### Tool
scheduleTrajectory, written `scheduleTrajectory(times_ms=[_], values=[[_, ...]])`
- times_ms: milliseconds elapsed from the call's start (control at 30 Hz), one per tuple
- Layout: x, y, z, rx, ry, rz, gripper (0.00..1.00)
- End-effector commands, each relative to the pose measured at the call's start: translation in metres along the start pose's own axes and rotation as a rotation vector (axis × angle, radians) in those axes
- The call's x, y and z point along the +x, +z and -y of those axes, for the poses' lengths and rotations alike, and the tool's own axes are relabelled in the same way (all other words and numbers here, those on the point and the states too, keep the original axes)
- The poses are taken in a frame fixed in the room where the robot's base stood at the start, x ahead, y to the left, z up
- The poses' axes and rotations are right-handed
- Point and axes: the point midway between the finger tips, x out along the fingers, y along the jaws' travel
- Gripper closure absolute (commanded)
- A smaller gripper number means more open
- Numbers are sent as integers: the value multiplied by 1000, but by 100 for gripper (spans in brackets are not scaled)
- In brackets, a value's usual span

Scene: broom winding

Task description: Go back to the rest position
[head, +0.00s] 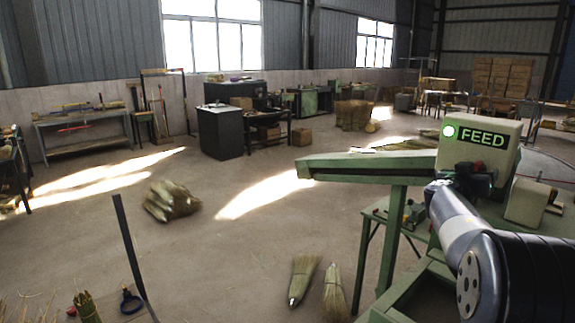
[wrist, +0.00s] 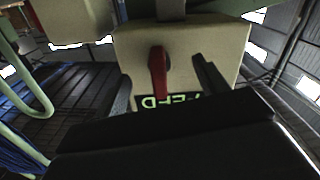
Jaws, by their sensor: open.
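The winding machine's cream box (head: 480,152) carries a dark sign (head: 482,141) with "FEED" in green letters, beside a bright round lamp (head: 448,131). In the wrist view the box (wrist: 215,45) is close ahead and the sign (wrist: 168,101) shows upside down, partly covered. A red lever (wrist: 158,72) hangs in front of the box and appears between my gripper's spread dark fingers (wrist: 163,70). My gripper is open with nothing held; whether it touches the lever cannot be told. In the head view my gripper (head: 470,180) is small and dark below the sign.
A green machine beam (head: 365,164) reaches left from the box over a green table (head: 400,216). Two broom heads (head: 303,279) lie on the floor below, and a straw bundle (head: 172,201) lies farther left. The middle floor is open.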

Motion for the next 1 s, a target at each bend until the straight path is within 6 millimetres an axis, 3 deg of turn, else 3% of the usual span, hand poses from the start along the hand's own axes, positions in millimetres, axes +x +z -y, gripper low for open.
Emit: scheduleTrajectory(times_ms=[500, 1000], values=[[0, -2, -1, 212, 2, 2, 31], [-10, 0, 0, 210, 2, 0, 31]])
